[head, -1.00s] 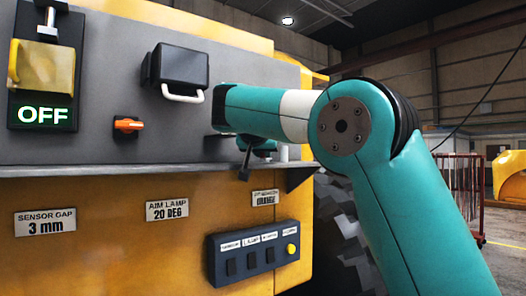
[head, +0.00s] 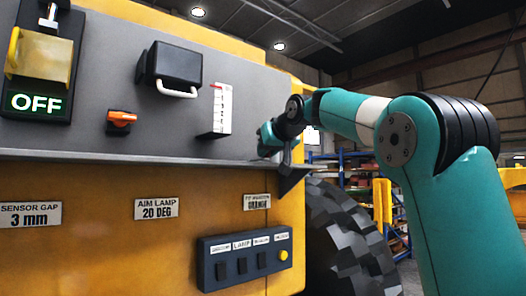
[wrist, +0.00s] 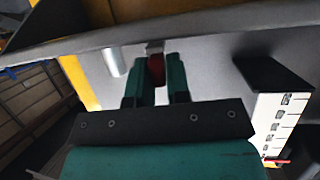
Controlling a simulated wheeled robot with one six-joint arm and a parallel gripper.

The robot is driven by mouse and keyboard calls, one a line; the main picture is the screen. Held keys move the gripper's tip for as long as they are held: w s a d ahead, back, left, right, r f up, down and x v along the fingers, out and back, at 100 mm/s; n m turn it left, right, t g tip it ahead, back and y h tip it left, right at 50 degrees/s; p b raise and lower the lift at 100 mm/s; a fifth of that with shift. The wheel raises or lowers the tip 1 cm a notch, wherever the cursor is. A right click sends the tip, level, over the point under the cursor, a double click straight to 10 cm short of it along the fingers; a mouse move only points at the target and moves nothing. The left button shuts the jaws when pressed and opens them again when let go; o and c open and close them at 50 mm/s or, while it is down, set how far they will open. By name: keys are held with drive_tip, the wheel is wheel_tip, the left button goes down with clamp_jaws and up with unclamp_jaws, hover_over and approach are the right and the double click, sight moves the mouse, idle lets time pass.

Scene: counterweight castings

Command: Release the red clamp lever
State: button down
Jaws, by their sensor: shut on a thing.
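In the wrist view the red clamp lever (wrist: 157,70) sits between the two teal fingers of my gripper (wrist: 157,82), just below a small grey block on the panel. My gripper is shut on the lever. The fingers cover part of its sides. In the head view my gripper (head: 268,142) is at the right end of the grey panel, close to the ledge. The red lever cannot be made out there.
A white scale (head: 221,108) with a red mark stands left of my gripper; it also shows in the wrist view (wrist: 279,125). An orange knob (head: 121,117), a black box with a handle (head: 172,65) and an OFF display (head: 36,103) are further left. The ledge (head: 150,157) runs below.

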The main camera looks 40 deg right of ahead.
drive_tip(key=shift+d+r+n+y+p, duration=0.1)
drive_tip(key=shift+d+n+y+p, duration=0.35)
drive_tip(key=shift+n+y+p, duration=0.5)
drive_tip(key=shift+y, duration=0.25)
drive_tip(key=c, duration=1.2)
unclamp_jaws()
drive_tip(key=shift+o, duration=0.2)
drive_tip(key=a+v, duration=0.1)
drive_tip(key=v, duration=1.6)
drive_tip(key=shift+s+d, duration=0.2)
drive_tip(key=shift+d, duration=0.25)
